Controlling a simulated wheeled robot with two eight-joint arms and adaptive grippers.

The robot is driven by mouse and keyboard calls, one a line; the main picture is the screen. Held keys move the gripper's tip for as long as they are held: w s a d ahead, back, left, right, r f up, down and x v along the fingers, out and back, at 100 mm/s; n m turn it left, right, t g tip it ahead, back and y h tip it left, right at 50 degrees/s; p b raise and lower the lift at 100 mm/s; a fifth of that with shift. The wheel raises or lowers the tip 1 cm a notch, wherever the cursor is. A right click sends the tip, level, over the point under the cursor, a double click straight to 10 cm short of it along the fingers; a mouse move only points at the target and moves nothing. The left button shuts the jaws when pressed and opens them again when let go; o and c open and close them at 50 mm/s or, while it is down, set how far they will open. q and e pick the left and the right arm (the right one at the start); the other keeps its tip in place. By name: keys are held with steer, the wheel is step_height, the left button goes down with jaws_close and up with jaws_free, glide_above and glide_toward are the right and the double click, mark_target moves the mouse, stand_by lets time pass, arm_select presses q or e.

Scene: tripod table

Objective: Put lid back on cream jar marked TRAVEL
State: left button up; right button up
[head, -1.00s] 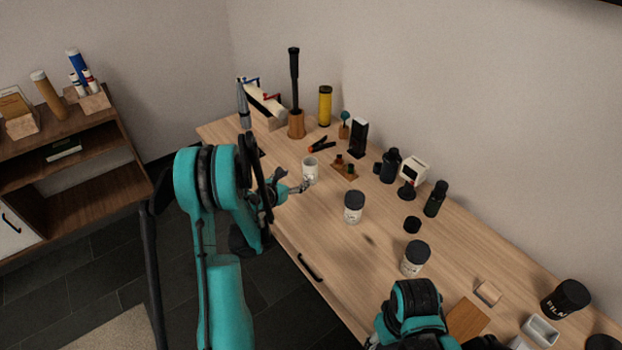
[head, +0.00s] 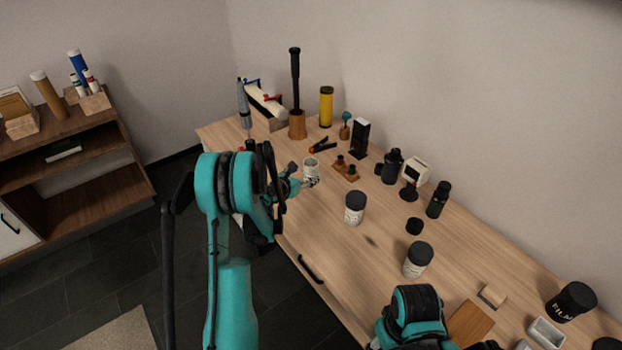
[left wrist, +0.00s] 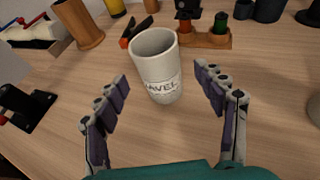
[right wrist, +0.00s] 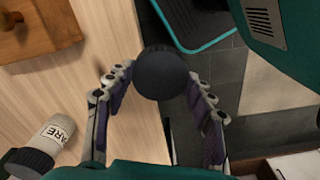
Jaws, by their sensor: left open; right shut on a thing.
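The open, lidless white jar (head: 311,172) stands upright on the table. In the left wrist view its label reads "AVEL" on the jar (left wrist: 160,75), the rest turned out of sight. My left gripper (left wrist: 163,98) is open, its fingers to either side of the jar's near side; I cannot tell whether they touch it. My right gripper (right wrist: 158,88) is shut on a round black lid (right wrist: 160,73), held at its fingertips near the table's front edge. The right gripper's fingers are hidden in the head view.
Two lidded jars, one nearer the left (head: 354,208) and one nearer the right arm (head: 417,259), stand on the table (head: 335,240). A wooden block with pegs (left wrist: 205,38) is just behind the open jar.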

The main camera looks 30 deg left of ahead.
mark_target(307, 172)
arm_select(q)
steer(key=b+x, duration=0.1)
steer(key=x, duration=0.3)
steer(key=shift+f+b, duration=0.15)
steer(key=shift+b, duration=0.25)
arm_select(e)
steer(key=shift+f, duration=0.9)
arm_select(q)
steer(key=shift+w+f, duration=0.15)
steer(key=shift+w, duration=0.4)
arm_select(e)
steer(key=shift+f, duration=0.1)
arm_select(q)
steer(key=c, duration=1.3)
